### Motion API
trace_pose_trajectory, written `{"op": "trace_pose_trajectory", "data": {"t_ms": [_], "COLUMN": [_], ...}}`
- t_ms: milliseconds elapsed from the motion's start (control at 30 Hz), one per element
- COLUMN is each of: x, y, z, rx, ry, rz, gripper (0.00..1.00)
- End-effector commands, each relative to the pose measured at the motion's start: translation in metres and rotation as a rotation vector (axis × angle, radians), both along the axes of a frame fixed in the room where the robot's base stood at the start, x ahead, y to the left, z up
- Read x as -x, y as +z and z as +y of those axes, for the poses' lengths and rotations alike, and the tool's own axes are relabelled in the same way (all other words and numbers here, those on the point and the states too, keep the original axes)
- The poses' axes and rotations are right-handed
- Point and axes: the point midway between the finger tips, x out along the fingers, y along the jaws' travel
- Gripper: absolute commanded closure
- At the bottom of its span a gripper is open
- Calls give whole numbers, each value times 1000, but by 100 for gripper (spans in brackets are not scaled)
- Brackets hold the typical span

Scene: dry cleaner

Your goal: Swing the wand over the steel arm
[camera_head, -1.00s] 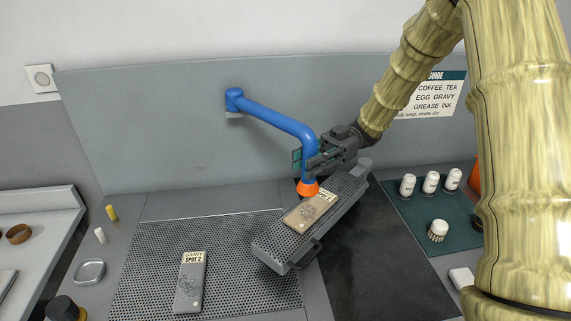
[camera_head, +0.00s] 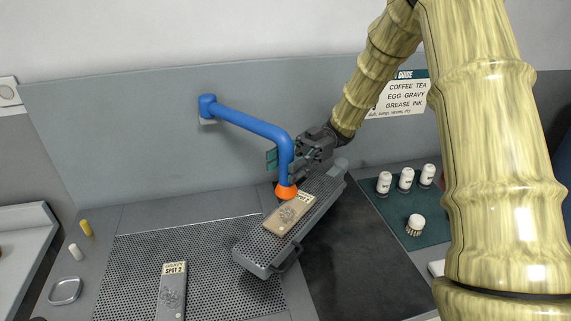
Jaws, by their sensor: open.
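The blue wand (camera_head: 248,123) reaches out from the back wall panel and bends down to an orange nozzle (camera_head: 286,191). The jaws are open. The tube and the gripper body hide part of the fingers, so I cannot tell whether they touch the tube.
A grey tile labelled Spot 2 (camera_head: 172,290) lies on the perforated board (camera_head: 125,262) at the left. Several white bottles (camera_head: 406,178) and a brush (camera_head: 415,225) stand on a green mat (camera_head: 445,222) at the right. A metal dish (camera_head: 65,290) is far left.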

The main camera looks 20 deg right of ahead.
Motion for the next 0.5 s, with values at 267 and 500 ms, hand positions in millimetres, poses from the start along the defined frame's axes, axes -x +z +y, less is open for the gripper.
{"op": "trace_pose_trajectory", "data": {"t_ms": [267, 500], "x": [-12, -29], "y": [-1, -1], "z": [-27, -68], "rx": [1, 2], "ry": [-2, -2], "rz": [-2, -1], "gripper": [48, 48]}}
